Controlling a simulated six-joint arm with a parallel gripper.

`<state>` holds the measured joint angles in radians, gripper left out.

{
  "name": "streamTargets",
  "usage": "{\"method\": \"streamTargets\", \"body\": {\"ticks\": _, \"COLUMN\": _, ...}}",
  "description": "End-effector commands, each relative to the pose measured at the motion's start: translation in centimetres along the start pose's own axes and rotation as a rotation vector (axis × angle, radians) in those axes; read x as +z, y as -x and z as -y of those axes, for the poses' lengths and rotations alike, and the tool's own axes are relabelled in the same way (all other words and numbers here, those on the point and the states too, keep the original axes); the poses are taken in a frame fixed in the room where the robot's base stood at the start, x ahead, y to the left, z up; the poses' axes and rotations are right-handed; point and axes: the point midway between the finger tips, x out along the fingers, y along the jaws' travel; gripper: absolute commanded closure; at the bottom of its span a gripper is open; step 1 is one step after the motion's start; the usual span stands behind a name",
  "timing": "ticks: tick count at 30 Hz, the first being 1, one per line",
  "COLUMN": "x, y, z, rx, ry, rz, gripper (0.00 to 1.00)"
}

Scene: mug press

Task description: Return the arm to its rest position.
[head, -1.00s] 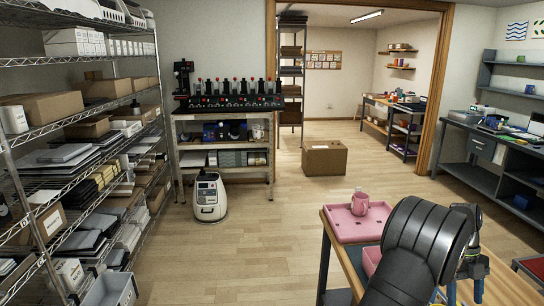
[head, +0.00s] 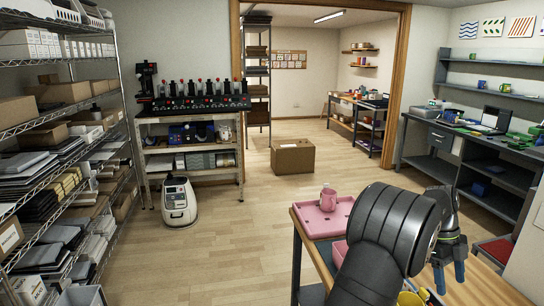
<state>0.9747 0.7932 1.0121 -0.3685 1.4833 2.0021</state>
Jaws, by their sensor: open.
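My gripper (head: 449,275) hangs at the lower right of the head view, beside my large black arm link. Its blue-tipped fingers point down and stand apart, with nothing seen between them. The fingers are over or in front of a wooden surface; I cannot tell the height above it. A pink mug (head: 327,199) stands upright on a pink tray (head: 305,227) to the left of my arm, apart from the gripper. My arm hides part of the tray and table.
A wire shelf (head: 75,135) full of boxes fills the left side. A press bench (head: 190,115) stands at the back wall, with a white wheeled machine (head: 178,202) before it. A cardboard box (head: 292,157) sits on the floor. A grey workbench (head: 465,150) is at right. The middle floor is clear.

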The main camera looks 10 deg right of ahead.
Motion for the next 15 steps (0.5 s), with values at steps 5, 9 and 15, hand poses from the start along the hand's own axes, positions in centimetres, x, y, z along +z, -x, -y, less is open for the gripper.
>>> {"method": "streamTargets", "body": {"ticks": 5, "x": -3.1, "y": 0.1, "z": 0.2, "rx": -0.055, "ry": 0.113, "rz": 0.001, "gripper": 0.35}}
{"method": "streamTargets", "body": {"ticks": 9, "x": -5.1, "y": 0.1, "z": 0.2, "rx": -0.101, "ry": 0.208, "rz": 0.002, "gripper": 0.35}}
{"method": "streamTargets", "body": {"ticks": 15, "x": -7.2, "y": -0.5, "z": -0.3, "rx": -0.169, "ry": 0.353, "rz": 0.007, "gripper": 0.35}}
